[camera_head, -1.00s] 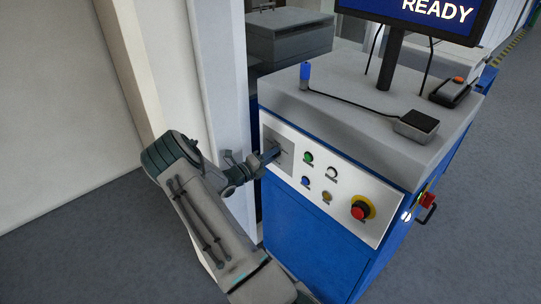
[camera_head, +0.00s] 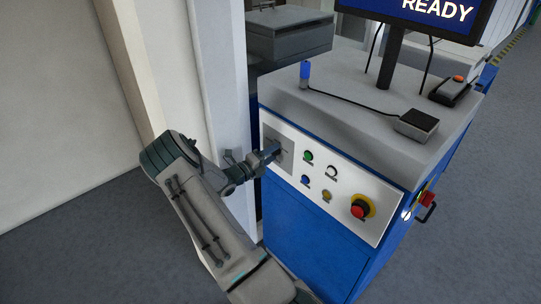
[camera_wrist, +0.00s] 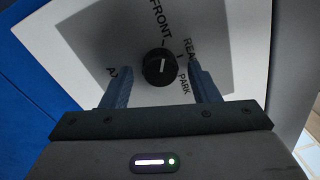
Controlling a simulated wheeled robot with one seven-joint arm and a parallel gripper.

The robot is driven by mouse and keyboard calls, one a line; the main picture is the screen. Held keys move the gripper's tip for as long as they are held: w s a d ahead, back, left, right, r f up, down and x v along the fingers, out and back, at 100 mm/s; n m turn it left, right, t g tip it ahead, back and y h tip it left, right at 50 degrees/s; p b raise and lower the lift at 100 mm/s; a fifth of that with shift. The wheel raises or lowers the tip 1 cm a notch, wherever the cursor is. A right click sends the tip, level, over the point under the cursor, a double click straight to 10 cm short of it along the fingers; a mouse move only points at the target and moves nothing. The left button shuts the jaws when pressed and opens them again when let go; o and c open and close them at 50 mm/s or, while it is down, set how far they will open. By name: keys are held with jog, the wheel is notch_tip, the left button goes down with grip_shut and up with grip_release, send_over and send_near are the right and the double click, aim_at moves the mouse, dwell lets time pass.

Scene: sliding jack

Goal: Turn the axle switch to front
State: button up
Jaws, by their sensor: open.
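The axle switch (camera_wrist: 160,66) is a round black knob on a light grey plate in the wrist view. A short white line on it runs nearly upright in the picture. The labels FRONT, REAR and PARK stand around it, FRONT above and the other two on the right; another label at the left is partly hidden. My gripper (camera_wrist: 159,69) is open, one finger on each side of the knob, with visible gaps. In the head view my gripper (camera_head: 272,151) is at the left end of the blue cabinet's front panel and hides the knob.
The white panel (camera_head: 318,205) also carries several small buttons and a red emergency stop (camera_head: 360,210) on the right. On the cabinet top (camera_head: 350,85) are a blue-handled tool, a cable and a black box. A pale pillar (camera_head: 222,85) stands close left of my gripper.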

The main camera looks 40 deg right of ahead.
jog(key=a+b, duration=0.3)
jog(key=a, duration=1)
jog(key=shift+s+a+f, duration=0.25)
jog(key=shift+s+a, duration=0.15)
